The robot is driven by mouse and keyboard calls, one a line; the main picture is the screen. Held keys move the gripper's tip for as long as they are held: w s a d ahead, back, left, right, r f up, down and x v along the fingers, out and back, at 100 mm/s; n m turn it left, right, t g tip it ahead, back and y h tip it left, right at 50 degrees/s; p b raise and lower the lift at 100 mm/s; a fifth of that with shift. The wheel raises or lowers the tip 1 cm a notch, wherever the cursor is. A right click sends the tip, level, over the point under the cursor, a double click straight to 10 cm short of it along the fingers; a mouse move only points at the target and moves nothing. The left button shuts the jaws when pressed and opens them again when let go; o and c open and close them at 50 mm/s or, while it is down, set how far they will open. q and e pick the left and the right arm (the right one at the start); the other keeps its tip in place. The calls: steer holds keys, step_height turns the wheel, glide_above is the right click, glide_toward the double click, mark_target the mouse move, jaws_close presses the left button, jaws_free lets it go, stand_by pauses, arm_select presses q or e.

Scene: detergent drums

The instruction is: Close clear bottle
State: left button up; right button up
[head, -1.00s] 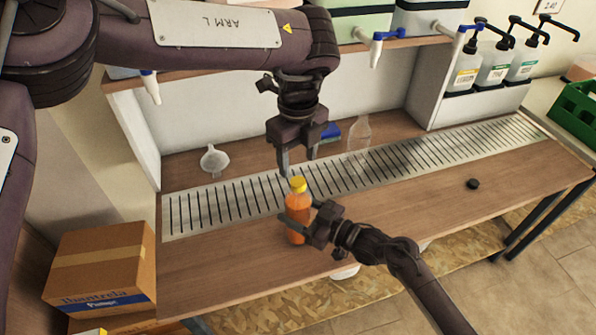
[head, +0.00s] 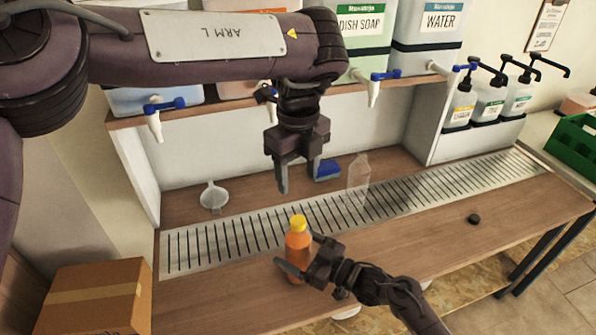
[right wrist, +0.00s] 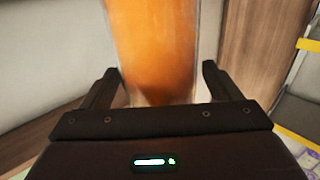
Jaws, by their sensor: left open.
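The clear bottle (head: 358,180) stands upright by the slotted drain strip, right of centre in the head view. I see no cap on its neck. A small black cap (head: 473,219) lies on the wooden counter to its right. My left gripper (head: 298,188) is open and empty, above and behind an orange bottle with a yellow cap (head: 298,250). My right gripper (head: 300,255) is open around that orange bottle, low on its body. The right wrist view shows the orange bottle (right wrist: 155,50) between the spread fingers, with a small gap at the right finger.
A white funnel (head: 213,196) and a blue sponge (head: 326,170) lie at the back. Drums with taps (head: 428,40) stand on the shelf above. Pump bottles (head: 488,105) and a green crate (head: 577,142) are at right. The counter's right half is mostly clear.

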mark_target(310, 256)
steer(key=b+v, duration=0.1)
steer(key=v, duration=0.7)
stand_by(0.5)
